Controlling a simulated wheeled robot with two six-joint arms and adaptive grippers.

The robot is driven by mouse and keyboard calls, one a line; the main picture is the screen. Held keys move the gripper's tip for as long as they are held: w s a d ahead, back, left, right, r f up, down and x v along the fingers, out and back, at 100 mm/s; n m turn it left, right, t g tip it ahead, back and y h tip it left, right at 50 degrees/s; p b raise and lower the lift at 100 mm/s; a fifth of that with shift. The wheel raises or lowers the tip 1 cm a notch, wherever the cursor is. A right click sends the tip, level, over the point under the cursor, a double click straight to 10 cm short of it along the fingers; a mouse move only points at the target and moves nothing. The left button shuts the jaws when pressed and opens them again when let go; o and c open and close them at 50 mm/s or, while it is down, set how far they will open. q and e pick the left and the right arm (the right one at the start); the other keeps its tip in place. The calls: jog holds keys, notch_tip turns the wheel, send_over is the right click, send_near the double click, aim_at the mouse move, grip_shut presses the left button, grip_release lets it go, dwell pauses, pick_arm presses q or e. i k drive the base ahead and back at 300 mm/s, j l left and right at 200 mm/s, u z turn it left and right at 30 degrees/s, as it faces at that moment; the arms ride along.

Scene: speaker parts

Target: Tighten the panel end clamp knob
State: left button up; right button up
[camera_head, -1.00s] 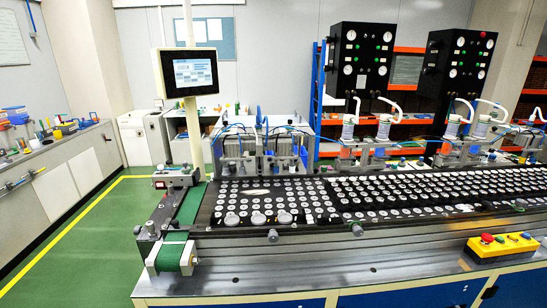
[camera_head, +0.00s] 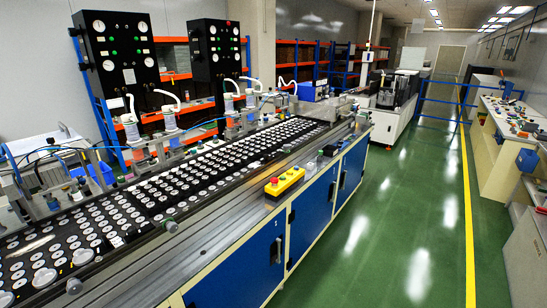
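The long workbench (camera_head: 215,252) with a dark panel of round white speaker parts (camera_head: 160,190) runs from the lower left to the middle. Small grey knobs stand along its front rail, one at the near end (camera_head: 74,286) and another farther along (camera_head: 170,227). A small dark block (camera_head: 330,150) sits near the far end of the rail. I cannot tell which of these, if any, is the panel end clamp knob. Neither of my grippers is in view.
A yellow control box (camera_head: 285,182) with a red button sits on the bench's front ledge. Tall black gauge panels (camera_head: 120,52) and orange-blue shelving stand behind. The green floor (camera_head: 400,220) on the right is clear, with a yellow line (camera_head: 468,200). Side benches (camera_head: 505,140) line the right.

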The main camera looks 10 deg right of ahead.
aim_at(74, 286)
jog(key=u, duration=1.3)
